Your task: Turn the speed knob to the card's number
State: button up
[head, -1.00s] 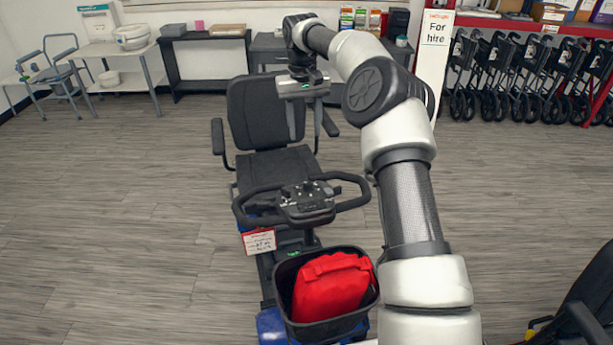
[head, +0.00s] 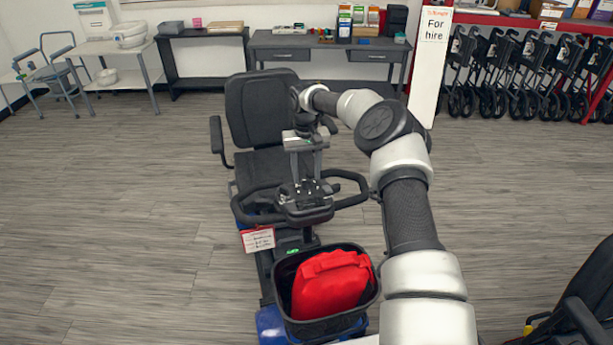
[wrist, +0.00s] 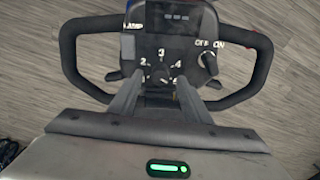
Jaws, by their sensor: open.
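The scooter's control console (head: 304,205) sits between the handlebars, and it fills the top middle of the wrist view (wrist: 168,35). Its dial carries white numbers, with 2, 3 and 4 readable around a dark knob (wrist: 160,78). I cannot tell where the knob points. My gripper (head: 305,180) hangs over the console, pointing down. In the wrist view its open fingers (wrist: 160,85) lie on either side of the knob; contact is not clear.
An OFF/ON switch (wrist: 209,64) stands right of the dial, and a lamp label is at upper left. The handlebar loop (head: 345,190) surrounds the console.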

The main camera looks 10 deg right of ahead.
jog(key=shift+f, duration=0.95)
jog(key=shift+c, duration=0.2)
jog(key=c, duration=1)
